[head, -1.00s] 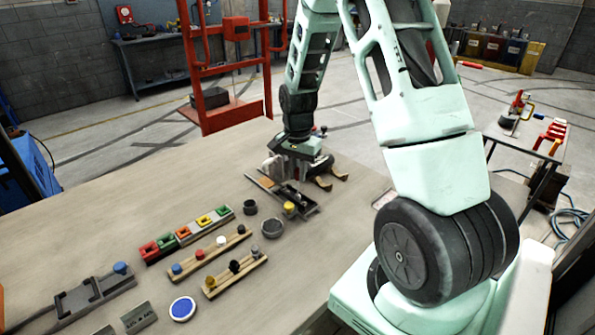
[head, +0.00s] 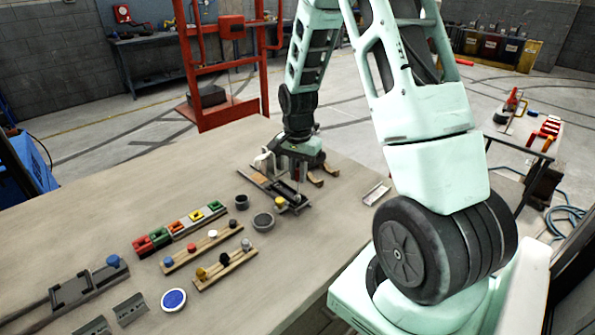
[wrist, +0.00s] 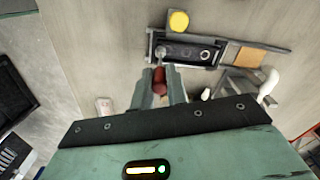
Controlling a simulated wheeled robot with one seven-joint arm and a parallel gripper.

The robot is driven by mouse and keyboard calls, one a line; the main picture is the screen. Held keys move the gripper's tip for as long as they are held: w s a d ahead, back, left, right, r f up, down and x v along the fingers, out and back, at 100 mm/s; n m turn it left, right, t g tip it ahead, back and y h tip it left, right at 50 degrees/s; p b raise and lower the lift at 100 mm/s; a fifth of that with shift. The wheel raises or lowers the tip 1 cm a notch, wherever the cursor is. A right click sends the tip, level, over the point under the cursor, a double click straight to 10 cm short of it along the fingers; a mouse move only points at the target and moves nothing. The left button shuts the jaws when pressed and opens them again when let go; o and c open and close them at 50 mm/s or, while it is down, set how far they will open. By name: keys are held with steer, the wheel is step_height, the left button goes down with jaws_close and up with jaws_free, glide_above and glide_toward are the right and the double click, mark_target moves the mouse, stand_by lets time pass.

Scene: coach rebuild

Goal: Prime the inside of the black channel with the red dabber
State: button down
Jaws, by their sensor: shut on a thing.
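My gripper (wrist: 161,88) is shut on the red dabber (wrist: 159,80), which stands between the two fingers in the wrist view. The dabber's pale tip reaches the left end of the black channel (wrist: 207,43); I cannot tell whether it touches the channel floor. The channel is a long dark tray with round marks inside, and a yellow knob (wrist: 178,21) is beside its edge. In the head view, the channel (head: 297,205) lies near the table's far right edge, with my gripper (head: 298,172) over it and hiding part of it.
A tan block (wrist: 247,57) and a grey clamp-like part with a white end (wrist: 266,87) adjoin the channel.

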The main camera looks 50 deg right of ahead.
steer(key=shift+w+r, duration=0.15)
steer(key=shift+r, duration=0.85)
steer(key=shift+r+p, duration=2.75)
steer(key=shift+r, duration=0.25)
steer(key=shift+a, duration=0.1)
